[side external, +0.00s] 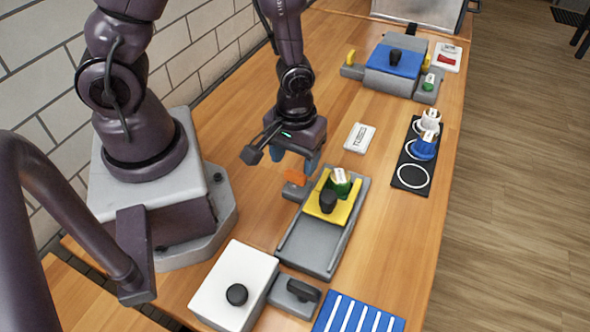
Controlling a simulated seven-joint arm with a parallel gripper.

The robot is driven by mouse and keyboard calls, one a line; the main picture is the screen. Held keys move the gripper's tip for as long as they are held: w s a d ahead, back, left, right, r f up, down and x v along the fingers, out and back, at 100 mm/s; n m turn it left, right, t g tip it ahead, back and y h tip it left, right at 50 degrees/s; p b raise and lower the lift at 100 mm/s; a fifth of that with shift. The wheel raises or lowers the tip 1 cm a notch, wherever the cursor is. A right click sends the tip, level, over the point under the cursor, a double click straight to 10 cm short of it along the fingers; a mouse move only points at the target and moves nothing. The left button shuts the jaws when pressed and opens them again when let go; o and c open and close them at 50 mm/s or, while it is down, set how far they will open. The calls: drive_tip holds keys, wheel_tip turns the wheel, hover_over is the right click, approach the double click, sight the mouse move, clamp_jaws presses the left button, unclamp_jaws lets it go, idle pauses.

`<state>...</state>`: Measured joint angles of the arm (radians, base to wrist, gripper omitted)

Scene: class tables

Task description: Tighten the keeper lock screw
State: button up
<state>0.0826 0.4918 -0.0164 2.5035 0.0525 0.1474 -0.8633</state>
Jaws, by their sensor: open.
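My gripper (296,164) points down with its blue-grey fingers apart, and nothing shows between them. It is just above and behind a grey fixture (303,254) in the middle of the table. An orange piece (295,177) shows just below the fingers, at the fixture's far left end; contact cannot be told. A yellow plate (345,211) sits across the fixture's channel with a black knob (328,201) on it. A green piece with a white label (340,182) stands behind the knob. Which part is the keeper lock screw cannot be told from this view.
A white box with a black knob (237,294), a grey block with a black handle (304,290) and a blue striped mat (357,316) are in front. A white label card (359,138), a black ringed tray (399,179) and a blue-topped fixture (394,62) stand right and behind.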

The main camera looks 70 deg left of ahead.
sight(295, 172)
drive_tip(key=shift+f, duration=2.1)
drive_tip(key=c, duration=0.6)
